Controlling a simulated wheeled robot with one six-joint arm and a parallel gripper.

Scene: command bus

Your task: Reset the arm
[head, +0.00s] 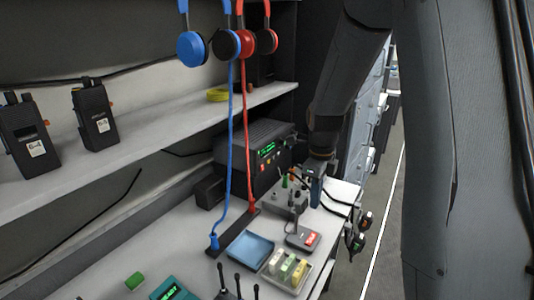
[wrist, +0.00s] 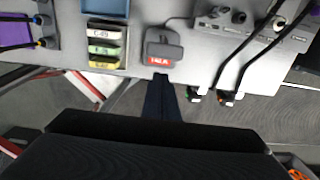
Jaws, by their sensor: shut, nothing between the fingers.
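My arm (head: 345,85) reaches down from the top of the head view. My gripper (head: 316,190) hangs near the desk's right end, by the grey control box (head: 287,198). In the wrist view its narrow dark fingers (wrist: 162,82) are together with nothing between them. The fingertips appear just below the small grey unit with a red label (wrist: 163,48) in that view. Whether they touch anything cannot be told. In the head view that unit (head: 303,238) lies on the desk.
The desk (head: 205,268) holds a blue tray (head: 248,250) and a tray of labelled blocks (head: 288,284). Blue (head: 192,48) and red (head: 266,40) headsets hang above, with cables down to the desk. Radios (head: 92,115) stand on the shelf. Plugs (head: 362,220) dangle at the right edge.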

